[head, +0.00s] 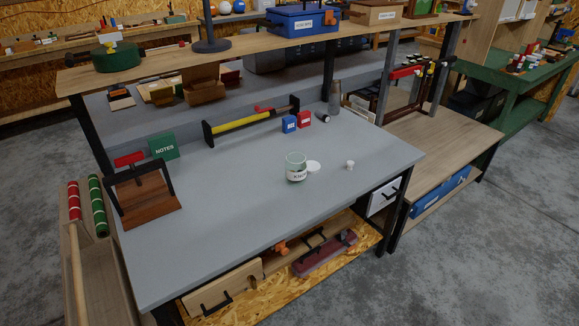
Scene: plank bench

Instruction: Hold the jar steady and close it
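A small pale green glass jar (296,167) with a white label stands upright on the grey bench top (230,220), right of the middle. Its top looks open. A round white disc, which looks like a lid (313,166), lies flat on the bench just right of the jar; I cannot tell whether they touch. A small white piece (350,165) stands further right, apart from both. Neither of my grippers shows in the head view.
A green notes block (163,146) and a brown wooden stand (146,192) are at the left. A yellow-barred tool (240,121), blue box (289,124) and red box (304,118) stand behind the jar. A shelf (260,42) overhangs the back. The bench's front is clear.

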